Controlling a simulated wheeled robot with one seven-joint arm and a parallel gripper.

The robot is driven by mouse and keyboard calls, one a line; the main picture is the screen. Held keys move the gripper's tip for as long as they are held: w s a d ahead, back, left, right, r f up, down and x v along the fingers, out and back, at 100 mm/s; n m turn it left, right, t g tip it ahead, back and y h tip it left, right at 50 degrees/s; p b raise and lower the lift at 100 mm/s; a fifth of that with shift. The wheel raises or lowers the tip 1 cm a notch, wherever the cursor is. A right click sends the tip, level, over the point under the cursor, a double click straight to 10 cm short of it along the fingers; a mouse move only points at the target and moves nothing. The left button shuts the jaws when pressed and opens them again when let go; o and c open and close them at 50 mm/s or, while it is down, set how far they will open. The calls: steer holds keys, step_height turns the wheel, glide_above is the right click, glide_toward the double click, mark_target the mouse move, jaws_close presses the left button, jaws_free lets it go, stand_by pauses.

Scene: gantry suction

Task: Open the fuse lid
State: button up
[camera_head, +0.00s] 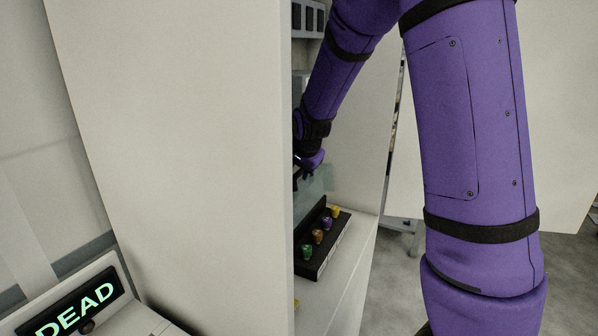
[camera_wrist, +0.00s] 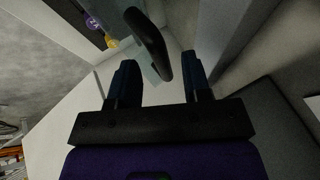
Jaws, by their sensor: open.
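A pale translucent lid (camera_head: 319,184) stands over the black fuse block inside the cabinet; its full outline is hard to make out. In the wrist view, a black rounded handle (camera_wrist: 149,43) lies ahead of and partly between my two fingers, with a greenish clear pane (camera_wrist: 151,76) behind it. My gripper (camera_wrist: 159,64) is open, with a gap to the handle on each side. In the head view, my gripper (camera_head: 309,165) is at the lid's upper part, partly hidden by the cabinet wall. The black fuse block (camera_head: 314,262) carries green, orange, purple and yellow fuses.
A tall pale cabinet side wall (camera_head: 180,140) stands left of my arm and hides much of the interior. A pale shelf (camera_head: 345,270) lies beside the block. A box with a "DEAD" display (camera_head: 80,310) is at the lower left.

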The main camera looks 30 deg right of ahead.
mark_target(307, 184)
steer(key=shift+w+d+f, duration=0.1)
steer(key=shift+w+f, duration=0.25)
steer(key=shift+f, duration=0.25)
steer(key=shift+c, duration=0.2)
jaws_close()
steer(key=shift+s+d, duration=0.4)
steer(key=shift+s, duration=0.25)
steer(key=shift+s+d, duration=0.4)
steer(key=shift+s, duration=0.2)
steer(key=shift+s+d+f, duration=0.15)
steer(key=shift+s, duration=0.15)
steer(key=shift+o, duration=0.2)
jaws_free()
